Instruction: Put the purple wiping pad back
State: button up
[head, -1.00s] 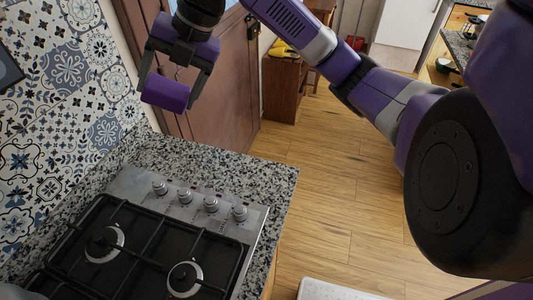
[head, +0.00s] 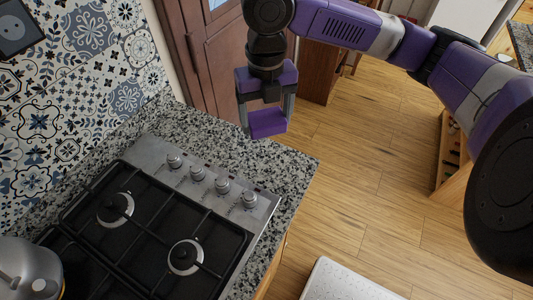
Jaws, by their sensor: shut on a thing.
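The purple wiping pad (head: 267,123) is held between the fingers of my gripper (head: 266,118), which is shut on it. My gripper points down, and the pad shows in the head view near the far right corner of the granite counter (head: 290,165). The pad looks to be above the counter's far edge; I cannot tell the exact height or whether it touches.
A gas hob (head: 160,235) with burners, grates and several knobs fills much of the counter. A metal kettle (head: 30,270) stands at the lower left. A patterned tile wall (head: 70,90) is on the left. A strip of granite at the hob's right is bare.

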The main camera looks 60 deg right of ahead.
aim_at(266, 162)
notch_tip(266, 162, down, 14)
jog(key=shift+r+p, duration=0.1)
jog(key=shift+p, duration=0.35)
jog(key=o, duration=1.2)
